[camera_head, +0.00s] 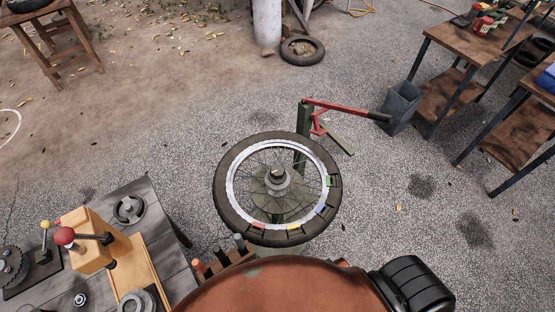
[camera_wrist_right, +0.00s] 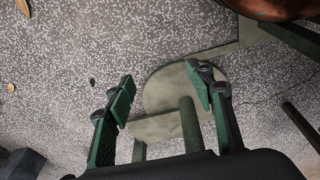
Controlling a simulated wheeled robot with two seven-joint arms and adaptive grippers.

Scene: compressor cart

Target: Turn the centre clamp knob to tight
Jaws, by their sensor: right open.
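The centre clamp knob (camera_head: 277,175) is a small dark knob on a pale grey hub at the middle of a spoked wheel (camera_head: 222,185). The wheel lies flat on a green stand (camera_head: 303,118), and no gripper touches the knob in the head view. The knob's marking, if any, is too small to read. My right gripper (camera_wrist_right: 163,92) shows only in the right wrist view, with its two green fingers wide apart and nothing between them. Behind the fingers are a round, dull green plate (camera_wrist_right: 165,90) and a post. My left gripper is in neither view.
A red lever (camera_head: 340,107) with a black grip sticks out right of the stand. A grey bench (camera_head: 160,215) with a wooden block and red-ball lever (camera_head: 64,236) is at left. A reddish-brown rounded body (camera_head: 280,288) fills the bottom. Speckled floor right of the wheel is mostly open.

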